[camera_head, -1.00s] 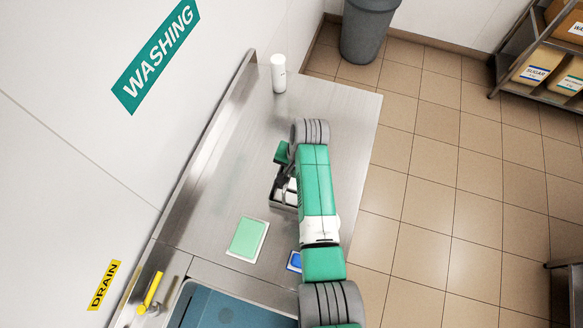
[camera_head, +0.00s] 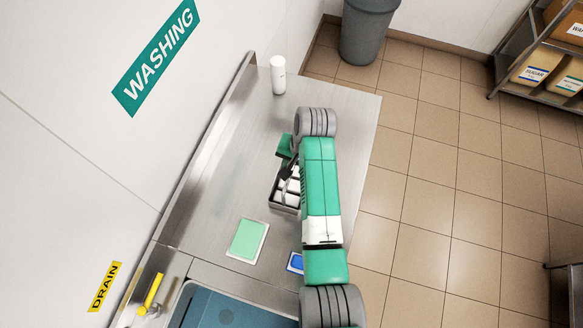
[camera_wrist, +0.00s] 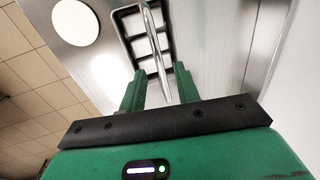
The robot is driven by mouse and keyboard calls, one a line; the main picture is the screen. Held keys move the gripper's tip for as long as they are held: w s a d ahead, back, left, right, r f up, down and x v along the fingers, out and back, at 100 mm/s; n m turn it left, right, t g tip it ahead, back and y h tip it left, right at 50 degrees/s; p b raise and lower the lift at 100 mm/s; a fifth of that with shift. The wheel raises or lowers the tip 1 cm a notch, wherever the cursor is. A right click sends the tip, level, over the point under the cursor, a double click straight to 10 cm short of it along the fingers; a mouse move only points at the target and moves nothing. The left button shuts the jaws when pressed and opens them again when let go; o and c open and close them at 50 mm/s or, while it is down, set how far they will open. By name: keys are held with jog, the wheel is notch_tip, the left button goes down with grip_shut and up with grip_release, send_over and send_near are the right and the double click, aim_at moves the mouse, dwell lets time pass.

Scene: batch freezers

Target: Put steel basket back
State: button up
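The steel basket (camera_head: 273,199) stands on the steel counter, partly hidden behind my arm in the head view. It has a dark metal rim, pale compartments and an arched handle. In the wrist view the basket (camera_wrist: 128,38) is ahead of my fingers, and its handle (camera_wrist: 155,42) runs down toward the gap between them. My gripper (camera_wrist: 160,82) is open, with clear space beside the handle. In the head view my gripper (camera_head: 288,168) is at the basket's far end, with its fingers small and partly hidden.
A white bottle (camera_head: 278,75) stands farther back on the counter (camera_head: 225,185). A green pad (camera_head: 247,239) and a blue item (camera_head: 295,262) lie nearer. A blue sink (camera_head: 225,308) is at the front, beside a yellow-handled tap (camera_head: 150,293). The wall is left.

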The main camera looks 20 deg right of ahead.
notch_tip(320, 180, up, 7)
jog(key=s+d, duration=0.1)
